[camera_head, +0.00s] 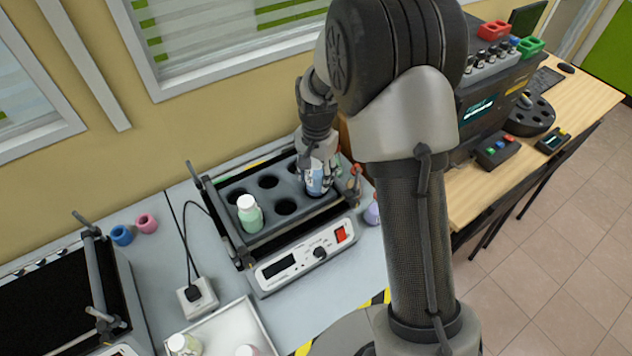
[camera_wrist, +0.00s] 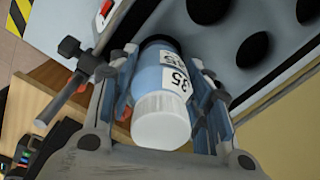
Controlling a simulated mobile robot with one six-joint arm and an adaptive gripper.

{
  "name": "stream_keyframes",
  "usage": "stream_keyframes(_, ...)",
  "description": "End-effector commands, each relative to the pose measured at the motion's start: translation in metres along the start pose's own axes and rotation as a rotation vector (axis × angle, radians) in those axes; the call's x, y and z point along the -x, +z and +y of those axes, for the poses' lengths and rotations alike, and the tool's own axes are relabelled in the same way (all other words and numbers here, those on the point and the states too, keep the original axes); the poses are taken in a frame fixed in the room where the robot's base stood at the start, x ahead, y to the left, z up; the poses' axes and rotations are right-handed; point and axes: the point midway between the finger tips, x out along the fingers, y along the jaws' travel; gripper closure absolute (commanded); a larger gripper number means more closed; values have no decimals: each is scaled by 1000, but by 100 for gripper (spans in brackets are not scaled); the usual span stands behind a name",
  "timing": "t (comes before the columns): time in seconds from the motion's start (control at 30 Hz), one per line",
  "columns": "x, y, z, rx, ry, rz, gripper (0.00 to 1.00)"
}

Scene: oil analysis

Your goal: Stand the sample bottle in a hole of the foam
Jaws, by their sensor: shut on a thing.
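The sample bottle is blue with a white cap and a numbered label; it shows large in the wrist view (camera_wrist: 162,100) and small in the head view (camera_head: 316,182). My gripper (camera_head: 318,170) is shut on it, with a finger on each side of the bottle in the wrist view (camera_wrist: 165,95). The dark foam (camera_head: 262,205) with round holes sits in a framed shaker. The bottle is at the foam's right part, over or in a hole there; its lower end is hidden, so I cannot tell how deep it sits.
A green bottle with a white cap (camera_head: 249,214) stands in the foam's left part. Several other holes are empty. The control panel (camera_head: 305,260) is at the front and a metal post (camera_head: 355,180) stands right of my gripper. A white tray (camera_head: 232,330) holds more bottles.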

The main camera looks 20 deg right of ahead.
Motion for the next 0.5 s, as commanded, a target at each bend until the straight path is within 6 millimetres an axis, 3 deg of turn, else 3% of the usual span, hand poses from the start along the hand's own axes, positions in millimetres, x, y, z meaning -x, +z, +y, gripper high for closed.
stream_keyframes(0.17,-29,0,0,0,1,-1,84)
stream_keyframes(0.5,-31,0,0,0,0,0,84)
